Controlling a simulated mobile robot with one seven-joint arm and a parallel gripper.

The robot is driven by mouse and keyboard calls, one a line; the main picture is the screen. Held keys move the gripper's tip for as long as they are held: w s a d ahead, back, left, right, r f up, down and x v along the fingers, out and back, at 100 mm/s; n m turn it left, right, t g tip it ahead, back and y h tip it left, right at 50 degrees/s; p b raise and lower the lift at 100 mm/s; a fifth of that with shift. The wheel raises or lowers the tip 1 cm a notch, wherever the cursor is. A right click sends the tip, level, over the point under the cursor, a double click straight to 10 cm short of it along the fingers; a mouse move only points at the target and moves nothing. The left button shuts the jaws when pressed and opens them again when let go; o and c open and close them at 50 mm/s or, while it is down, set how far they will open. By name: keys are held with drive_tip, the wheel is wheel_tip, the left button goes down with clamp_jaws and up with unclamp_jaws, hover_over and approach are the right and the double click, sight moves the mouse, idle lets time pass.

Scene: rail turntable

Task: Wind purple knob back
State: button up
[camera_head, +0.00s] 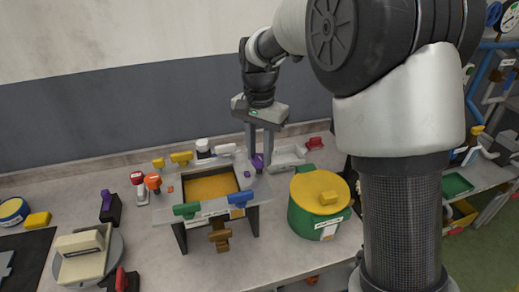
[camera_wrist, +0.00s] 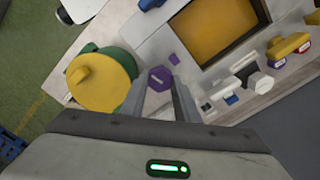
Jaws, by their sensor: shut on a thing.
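The purple knob (camera_head: 258,161) stands at the right end of the raised plate (camera_head: 262,188) with the yellow-floored opening. In the wrist view the knob (camera_wrist: 160,78) is a purple hexagon with a pale mark on top. My gripper (camera_head: 259,157) reaches down to it from above, with one finger on each side. In the wrist view my gripper (camera_wrist: 158,88) is shut on the purple knob. The fingers hide part of the knob's sides.
A green pot with a yellow lid (camera_head: 319,192) stands close on the right. Yellow, red and orange handles stand to the left. A grey tray (camera_head: 287,157) lies behind.

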drive_tip(key=n, duration=0.3)
drive_tip(key=shift+r+n+p, duration=0.1)
drive_tip(key=shift+n+p, duration=0.25)
drive_tip(key=shift+n, duration=0.05)
drive_tip(key=n, duration=0.3)
drive_tip(key=shift+p, duration=0.35)
drive_tip(key=n, duration=0.4)
drive_tip(key=shift+p, duration=0.35)
drive_tip(key=shift+n+p, duration=0.35)
drive_tip(key=shift+n, duration=1.55)
drive_tip(key=shift+a, duration=0.1)
drive_tip(key=o, duration=1)
drive_tip(key=shift+o, duration=0.2)
